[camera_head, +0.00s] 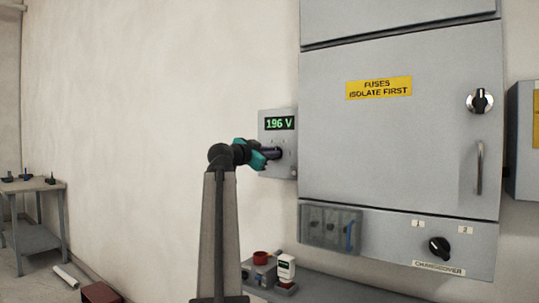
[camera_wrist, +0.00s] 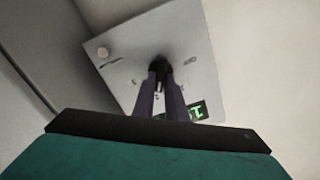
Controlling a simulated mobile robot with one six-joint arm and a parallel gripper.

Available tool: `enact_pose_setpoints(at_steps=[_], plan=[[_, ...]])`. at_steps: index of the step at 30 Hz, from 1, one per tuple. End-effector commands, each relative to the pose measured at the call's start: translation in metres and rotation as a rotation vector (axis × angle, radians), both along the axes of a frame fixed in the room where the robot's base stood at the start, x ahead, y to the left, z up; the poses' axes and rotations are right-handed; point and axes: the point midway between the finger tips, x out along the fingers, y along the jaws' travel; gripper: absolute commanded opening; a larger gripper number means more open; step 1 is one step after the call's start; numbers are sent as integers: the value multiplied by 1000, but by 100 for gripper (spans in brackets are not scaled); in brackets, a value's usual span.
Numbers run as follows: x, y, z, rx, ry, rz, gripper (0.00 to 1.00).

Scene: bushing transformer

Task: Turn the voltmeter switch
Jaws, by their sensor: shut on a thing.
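The voltmeter panel (camera_head: 277,170) is a small grey plate on the wall, left of the large cabinet. Its display (camera_head: 280,123) reads 196 V in green. My gripper (camera_head: 274,153) reaches it from the left, at the panel's middle below the display. In the wrist view the panel (camera_wrist: 130,65) appears turned, with the display (camera_wrist: 196,112) at the lower right. My gripper's two dark fingers (camera_wrist: 160,80) are shut on the small black switch knob (camera_wrist: 159,64) at the panel's centre. The knob is mostly hidden between the fingertips, so its pointing direction cannot be told.
The large grey cabinet (camera_head: 400,135) stands right of the panel, with a handle (camera_head: 479,168), a rotary knob (camera_head: 480,101) and a changeover switch (camera_head: 439,247). A bench (camera_head: 325,288) with small items lies below. A side table (camera_head: 35,185) is at far left.

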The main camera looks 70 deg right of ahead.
Motion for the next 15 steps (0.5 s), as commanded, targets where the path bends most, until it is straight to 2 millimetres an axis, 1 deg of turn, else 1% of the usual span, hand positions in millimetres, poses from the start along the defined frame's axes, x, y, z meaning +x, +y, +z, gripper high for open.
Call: enact_pose_setpoints(at_steps=[2, 3, 5, 6, 15], plan=[[3, -1, 2, -5, 0, 9, 0], [3, -1, 2, -5, 0, 9, 13], [3, -1, 2, -4, 0, 8, 23], [3, -1, 2, -4, 0, 7, 30], [1, 0, 1, -2, 1, 3, 30]])
